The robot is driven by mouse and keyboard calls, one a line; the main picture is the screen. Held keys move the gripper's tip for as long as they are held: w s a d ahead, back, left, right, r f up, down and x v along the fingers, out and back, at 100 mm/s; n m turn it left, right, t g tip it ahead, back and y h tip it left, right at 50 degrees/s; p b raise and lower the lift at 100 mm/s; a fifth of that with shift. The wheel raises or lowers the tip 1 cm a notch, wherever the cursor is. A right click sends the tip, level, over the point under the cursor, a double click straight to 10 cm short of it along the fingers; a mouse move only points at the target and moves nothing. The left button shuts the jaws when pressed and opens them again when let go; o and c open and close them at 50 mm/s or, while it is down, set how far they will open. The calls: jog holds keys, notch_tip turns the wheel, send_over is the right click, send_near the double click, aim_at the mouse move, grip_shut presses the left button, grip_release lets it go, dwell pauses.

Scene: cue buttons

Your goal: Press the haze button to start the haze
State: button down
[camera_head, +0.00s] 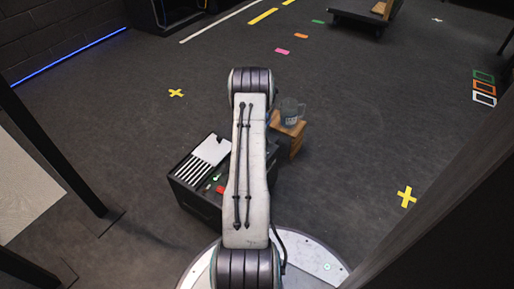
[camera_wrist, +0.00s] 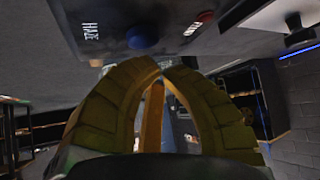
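In the wrist view a dark panel fills the top. It bears a white "HAZE" label (camera_wrist: 90,30), with a round blue button (camera_wrist: 142,37) just to its right. A red button (camera_wrist: 205,16) sits further right, beside another small white label that I cannot read. My gripper (camera_wrist: 163,67) has yellow curved fingers whose tips meet or nearly meet, just below the blue button in the picture. I see nothing held in it, and I cannot tell whether the tips touch the panel.
In the head view a black console (camera_head: 190,196) with white strips and small coloured spots stands left of my arm. The floor beyond is mostly clear, with a wheeled cart (camera_head: 350,22) at the back.

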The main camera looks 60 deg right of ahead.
jog(key=shift+f, duration=0.9)
dwell(1.6)
jog(key=shift+r, duration=0.15)
jog(key=shift+r+p, duration=0.5)
jog(key=shift+r, duration=0.25)
jog(key=shift+r, duration=0.1)
jog(key=shift+r+p, duration=1.4)
jog(key=shift+r, duration=1)
